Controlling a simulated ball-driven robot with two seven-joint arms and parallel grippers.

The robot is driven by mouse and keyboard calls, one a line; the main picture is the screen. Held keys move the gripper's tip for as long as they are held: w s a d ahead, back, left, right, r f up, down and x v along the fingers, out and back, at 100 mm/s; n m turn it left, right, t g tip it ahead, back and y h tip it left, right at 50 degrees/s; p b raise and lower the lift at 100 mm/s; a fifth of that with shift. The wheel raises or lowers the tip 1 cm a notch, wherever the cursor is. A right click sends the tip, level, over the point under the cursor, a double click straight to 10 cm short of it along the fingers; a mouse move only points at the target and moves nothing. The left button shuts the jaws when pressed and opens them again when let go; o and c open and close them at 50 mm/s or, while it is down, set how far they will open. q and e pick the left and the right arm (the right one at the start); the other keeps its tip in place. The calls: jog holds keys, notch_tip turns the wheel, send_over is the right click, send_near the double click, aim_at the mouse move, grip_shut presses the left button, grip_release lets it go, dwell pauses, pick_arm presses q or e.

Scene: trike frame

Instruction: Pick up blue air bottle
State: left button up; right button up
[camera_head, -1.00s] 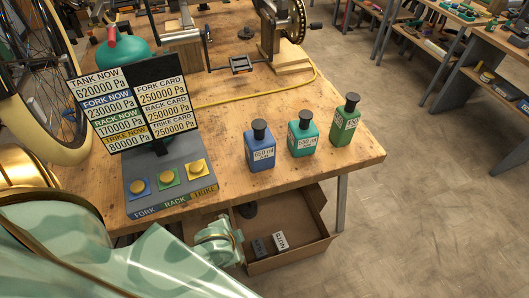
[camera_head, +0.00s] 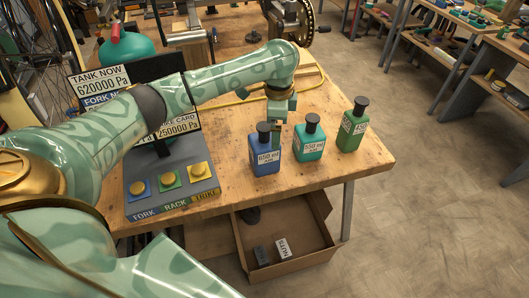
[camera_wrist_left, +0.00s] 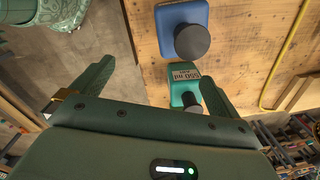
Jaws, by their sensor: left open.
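The blue air bottle (camera_head: 266,157), with a black cap and white label, stands upright near the table's front edge. It also shows in the left wrist view (camera_wrist_left: 172,17), at the top, seen from above. My left gripper (camera_head: 277,136) points down at the bottle's right rear side in the head view. In the wrist view its two fingers (camera_wrist_left: 152,70) are spread with nothing held between them, and the bottle lies beyond the fingertips. Contact with the bottle cannot be told. My right gripper is not in view.
A teal bottle (camera_head: 308,144) and a green bottle (camera_head: 351,131) stand to the right, close by. The display panel (camera_head: 97,82) and button box (camera_head: 172,190) are left, partly behind my arm.

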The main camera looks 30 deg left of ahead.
aim_at(265, 126)
pick_arm(q)
jog(key=w+a+r+n, duration=0.1)
jog(key=a+r, duration=0.4)
jog(key=shift+g, duration=0.3)
jog(key=f+b, duration=0.2)
jog(key=f, duration=0.1)
jog(key=f+b, duration=0.1)
jog(key=f, duration=0.2)
jog(key=f+b, duration=0.2)
jog(key=f, duration=0.2)
jog(key=shift+w+d+f+b, duration=0.1)
jog(key=shift+w+d+b, duration=0.05)
jog(key=shift+w+b, duration=0.15)
jog(key=f+b, duration=0.3)
jog(key=f, duration=0.2)
jog(key=shift+a+f+b, duration=0.2)
jog(key=shift+b, duration=0.15)
jog(key=shift+r, duration=0.2)
jog(key=shift+s, duration=0.1)
jog(key=shift+c, duration=0.9)
jog(key=c, duration=1.2)
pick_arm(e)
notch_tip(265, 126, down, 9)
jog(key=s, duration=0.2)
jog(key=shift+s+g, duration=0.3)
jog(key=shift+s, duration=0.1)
